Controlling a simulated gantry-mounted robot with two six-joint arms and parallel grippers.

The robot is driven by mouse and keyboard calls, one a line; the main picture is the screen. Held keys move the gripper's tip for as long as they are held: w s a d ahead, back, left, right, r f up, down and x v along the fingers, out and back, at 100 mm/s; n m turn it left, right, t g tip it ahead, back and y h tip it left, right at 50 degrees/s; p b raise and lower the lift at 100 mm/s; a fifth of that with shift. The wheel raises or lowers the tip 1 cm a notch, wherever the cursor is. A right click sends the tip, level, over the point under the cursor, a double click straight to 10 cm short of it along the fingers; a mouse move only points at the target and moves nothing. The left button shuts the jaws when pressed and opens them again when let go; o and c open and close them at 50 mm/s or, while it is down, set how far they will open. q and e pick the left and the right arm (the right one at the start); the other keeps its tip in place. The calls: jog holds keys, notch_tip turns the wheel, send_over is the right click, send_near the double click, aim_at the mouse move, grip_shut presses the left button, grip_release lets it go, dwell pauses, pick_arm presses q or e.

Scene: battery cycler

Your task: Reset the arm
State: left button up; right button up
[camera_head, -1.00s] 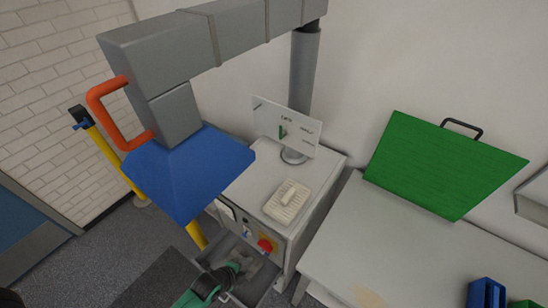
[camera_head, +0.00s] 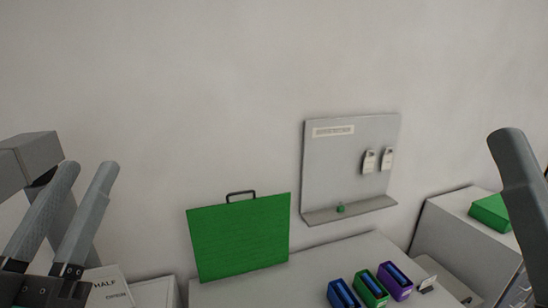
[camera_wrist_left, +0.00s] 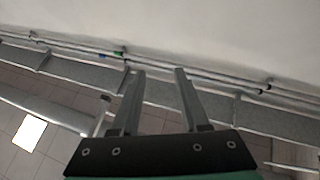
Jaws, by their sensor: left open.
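My left gripper (camera_head: 88,170) is raised at the left edge of the head view. Its two grey fingers point upward and stand apart, with nothing between them. The left wrist view shows the same open, empty gripper (camera_wrist_left: 159,74) in front of a wall and a tiled floor. At the right edge of the head view is a grey rounded part that looks like one finger of my right gripper (camera_head: 515,175). The rest of it is out of frame, so its opening cannot be told.
A green board (camera_head: 240,238) with a black handle leans at the wall. A grey wall panel (camera_head: 340,165) carries two padlock-like tags (camera_head: 369,161). Blue, green and purple holders (camera_head: 369,290) stand on the bench. A grey cabinet (camera_head: 455,235) is at right. The upper wall is clear.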

pick_arm(q)
jog(key=s+d+f+t+h+b, duration=0.25)
jog(key=s+f+b, duration=0.4)
jog(key=b, duration=0.35)
notch_tip(320, 180, up, 26)
jog(key=p, duration=2.6)
jog(key=shift+a+m, duration=0.35)
jog(key=shift+m, duration=0.05)
